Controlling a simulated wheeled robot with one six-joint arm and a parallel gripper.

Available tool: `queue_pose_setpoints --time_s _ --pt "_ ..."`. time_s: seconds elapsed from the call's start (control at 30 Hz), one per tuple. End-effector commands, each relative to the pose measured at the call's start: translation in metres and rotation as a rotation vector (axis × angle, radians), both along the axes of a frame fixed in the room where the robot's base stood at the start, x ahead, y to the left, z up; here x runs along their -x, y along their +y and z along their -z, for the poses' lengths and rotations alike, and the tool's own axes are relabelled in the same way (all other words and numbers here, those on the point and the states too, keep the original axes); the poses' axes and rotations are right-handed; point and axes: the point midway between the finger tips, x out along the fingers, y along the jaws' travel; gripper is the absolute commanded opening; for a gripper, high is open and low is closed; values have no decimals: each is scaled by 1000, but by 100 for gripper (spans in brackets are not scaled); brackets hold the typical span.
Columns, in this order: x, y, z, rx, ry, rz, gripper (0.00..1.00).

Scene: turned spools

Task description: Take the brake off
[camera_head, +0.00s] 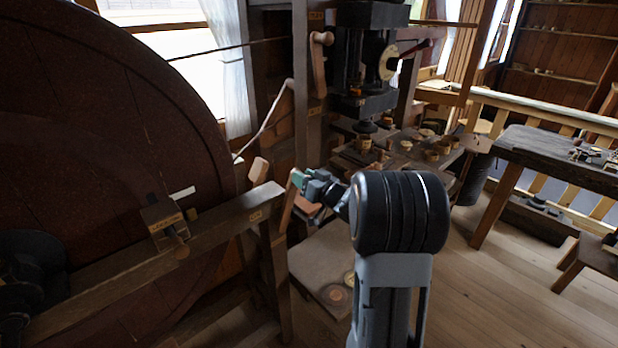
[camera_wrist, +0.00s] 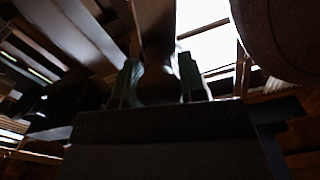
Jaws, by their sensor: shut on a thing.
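My gripper (camera_head: 300,180) is shut on a wooden lever (camera_head: 289,205) beside the end of a heavy timber beam (camera_head: 215,222). In the wrist view, the two green fingers of my gripper (camera_wrist: 158,82) stand on either side of the lever's dark, rounded shaft (camera_wrist: 155,35). The lever rises between them, and its lower end is hidden by my gripper. A great dark red wheel (camera_head: 90,110) fills the left of the head view. A labelled block with a peg (camera_head: 165,222) sits on the beam against the wheel. I cannot tell which part is the brake's shoe.
Another wooden handle (camera_head: 258,170) stands just left of my gripper, and one hangs on the post (camera_head: 319,60). A dark machine (camera_head: 365,60) stands behind, over a cluttered bench (camera_head: 400,150). A workbench (camera_head: 560,155) is at right.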

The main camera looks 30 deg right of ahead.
Motion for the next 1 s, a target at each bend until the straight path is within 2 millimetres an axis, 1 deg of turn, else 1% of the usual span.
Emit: queue_pose_setpoints --time_s 0.03,0.33,0.37,0.6,0.87,1.0 --pt "0 -1 3 2 5 1 0" --pt "1 -2 4 2 7 5 0" --pt "1 -3 4 2 8 5 39" --pt "0 -1 3 2 6 3 62" --pt "1 -1 2 1 3 1 63" --pt "13 -5 3 1 5 4 63"
